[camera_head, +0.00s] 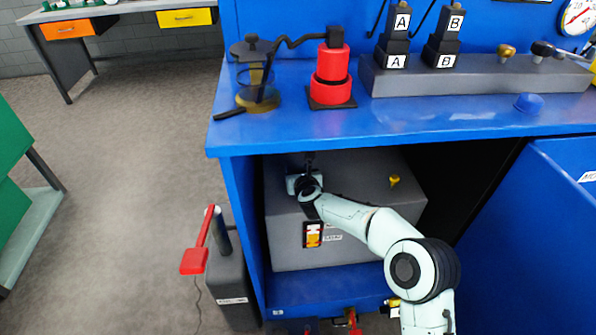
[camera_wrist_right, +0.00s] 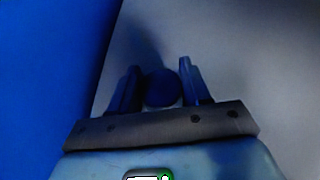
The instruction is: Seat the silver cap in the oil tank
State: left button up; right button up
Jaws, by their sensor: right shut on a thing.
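The oil tank (camera_head: 365,180) is a grey box inside the open blue cabinet, with a sight gauge (camera_head: 313,234) on its front and a small brass fitting (camera_head: 394,180) on its top right. My right gripper (camera_head: 309,160) is over the tank's top at the back left. In the wrist view the right gripper (camera_wrist_right: 161,85) is shut on a round cap (camera_wrist_right: 160,88). The cap looks dark blue in the shadow, so its silver colour cannot be told. A pale grey surface lies beyond the fingers. The tank's opening is not visible. My left gripper is not in view.
The blue worktop (camera_head: 420,118) overhangs the tank and carries a glass jar (camera_head: 258,90), a red cylinder (camera_head: 331,75) and a grey block (camera_head: 475,75). The blue cabinet side (camera_head: 243,220) is close left of the right gripper. An open blue door (camera_head: 530,240) stands at right.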

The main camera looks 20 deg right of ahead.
jog(key=shift+f+b, duration=0.4)
jog(key=shift+b, duration=0.1)
jog(key=o, duration=1.1)
jog(key=shift+r, duration=0.1)
